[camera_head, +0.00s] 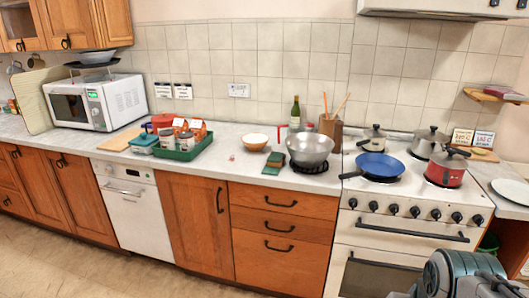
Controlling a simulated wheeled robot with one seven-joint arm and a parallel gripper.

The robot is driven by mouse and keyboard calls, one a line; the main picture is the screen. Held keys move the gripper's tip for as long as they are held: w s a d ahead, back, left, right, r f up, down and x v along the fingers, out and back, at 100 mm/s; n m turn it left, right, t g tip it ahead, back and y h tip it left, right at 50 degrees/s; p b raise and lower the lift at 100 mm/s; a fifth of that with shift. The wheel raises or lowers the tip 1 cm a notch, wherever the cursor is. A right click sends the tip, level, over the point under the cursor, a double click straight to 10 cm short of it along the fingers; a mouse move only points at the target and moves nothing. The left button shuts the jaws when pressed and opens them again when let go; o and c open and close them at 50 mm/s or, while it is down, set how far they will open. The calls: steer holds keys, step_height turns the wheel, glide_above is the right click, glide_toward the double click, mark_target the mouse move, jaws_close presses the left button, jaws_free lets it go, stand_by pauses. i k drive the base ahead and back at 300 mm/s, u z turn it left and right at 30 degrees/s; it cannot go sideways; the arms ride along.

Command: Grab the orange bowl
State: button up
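A small bowl (255,142) with an orange outside and a pale inside stands upright on the grey countertop (222,157), near the middle of the view. It is the only bowl here with an orange look. It sits between the green tray and the metal bowl, apart from both. My gripper is not in view. Only a grey-teal part of my arm shows at the bottom right, in front of the stove and far from the orange bowl.
A green tray (184,155) with jars stands left of the bowl. A metal bowl (310,149), a green bottle (295,113) and a wooden utensil holder (331,128) are to its right. The stove (410,196) holds a blue pan (378,164) and several pots. The floor at the front left is clear.

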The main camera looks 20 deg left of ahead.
mark_target(253, 141)
steer(key=u, duration=0.65)
steer(key=i, duration=0.35)
steer(key=u, duration=0.9)
steer(key=i, duration=2.3)
steer(key=z, duration=0.5)
